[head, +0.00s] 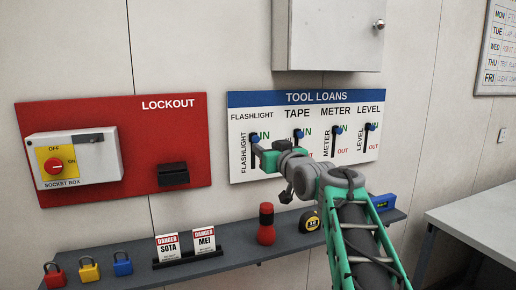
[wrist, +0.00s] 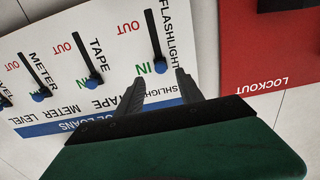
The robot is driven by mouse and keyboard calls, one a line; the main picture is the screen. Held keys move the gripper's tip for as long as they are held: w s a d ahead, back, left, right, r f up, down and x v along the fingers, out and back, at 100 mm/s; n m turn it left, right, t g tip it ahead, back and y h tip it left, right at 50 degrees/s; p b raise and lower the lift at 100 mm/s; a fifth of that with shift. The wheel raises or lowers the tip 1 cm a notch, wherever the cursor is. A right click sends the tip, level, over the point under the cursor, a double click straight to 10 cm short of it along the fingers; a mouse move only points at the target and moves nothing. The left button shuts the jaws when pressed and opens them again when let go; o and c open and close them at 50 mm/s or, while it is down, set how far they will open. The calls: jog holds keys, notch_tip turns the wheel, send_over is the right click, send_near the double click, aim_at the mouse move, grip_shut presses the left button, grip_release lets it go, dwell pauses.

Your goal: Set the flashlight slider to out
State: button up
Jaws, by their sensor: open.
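The tool loans board (head: 290,109) hangs on the wall, with a blue header and upright black slots. The flashlight slider's blue knob (head: 255,137) is at the IN end of its slot, at the board's left. In the upside-down wrist view this knob (wrist: 161,67) shows beside the green IN, with the slot running on away from the gripper. My gripper (head: 256,149) is close in front of the board at the flashlight slot and hides its lower part in the head view. Its black fingers (wrist: 160,76) are open, with their tips on either side of the knob; contact is unclear.
The tape (head: 297,133), meter (head: 337,130) and level (head: 370,127) knobs sit at IN to the right. A red lockout board (head: 130,130) is at left. A shelf (head: 220,262) below holds padlocks, tags, a red flashlight (head: 266,224) and a tape measure (head: 309,221). A cabinet (head: 330,35) hangs above.

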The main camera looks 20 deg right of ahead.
aim_at(257, 139)
jog(key=w, duration=0.2)
jog(key=w+p, duration=0.1)
jog(key=w, duration=0.2)
jog(key=w+p, duration=0.1)
jog(key=w, duration=0.1)
jog(key=shift+w+r, duration=0.3)
jog(key=shift+w, duration=0.1)
grip_shut()
dwell(0.9)
